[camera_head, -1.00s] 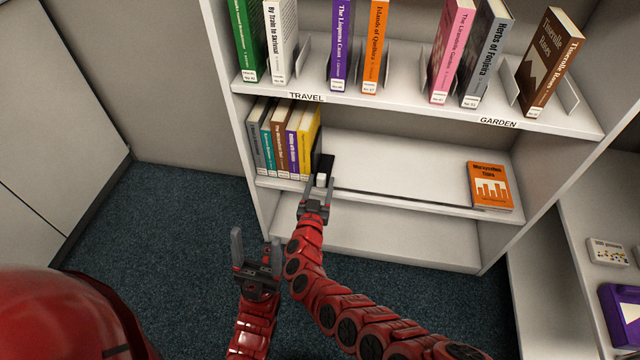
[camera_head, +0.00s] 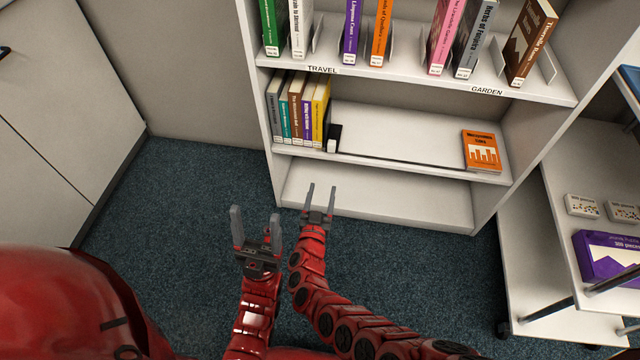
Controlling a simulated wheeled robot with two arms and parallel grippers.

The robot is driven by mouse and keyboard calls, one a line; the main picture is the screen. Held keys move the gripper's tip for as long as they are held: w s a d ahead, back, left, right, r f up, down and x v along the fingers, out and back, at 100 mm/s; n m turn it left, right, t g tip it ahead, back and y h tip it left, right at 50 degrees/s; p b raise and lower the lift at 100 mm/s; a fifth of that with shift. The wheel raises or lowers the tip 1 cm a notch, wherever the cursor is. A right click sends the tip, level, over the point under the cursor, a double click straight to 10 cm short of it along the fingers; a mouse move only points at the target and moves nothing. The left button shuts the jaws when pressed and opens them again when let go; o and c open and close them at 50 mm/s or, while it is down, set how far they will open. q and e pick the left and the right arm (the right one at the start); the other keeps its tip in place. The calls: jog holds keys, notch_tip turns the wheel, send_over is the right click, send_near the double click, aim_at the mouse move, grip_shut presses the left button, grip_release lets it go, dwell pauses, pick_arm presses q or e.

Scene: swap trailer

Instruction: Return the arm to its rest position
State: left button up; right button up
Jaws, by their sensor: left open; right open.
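My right gripper (camera_head: 319,203) is open and empty, in front of the bookcase's lower shelves. It stands apart from the books. My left gripper (camera_head: 256,232) is open and empty over the dark carpet, its fingers pointing up in the picture. My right arm (camera_head: 325,302) is the red segmented arm coming in from the bottom right and bending toward the shelf. My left arm (camera_head: 254,312) comes in from the bottom, beside it.
An orange book (camera_head: 481,151) lies at that shelf's right. A cart (camera_head: 548,262) with boxes stands at right. Carpet (camera_head: 180,190) is clear at left.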

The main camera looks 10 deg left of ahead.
jog(key=shift+s, duration=0.3)
jog(key=shift+d, duration=0.1)
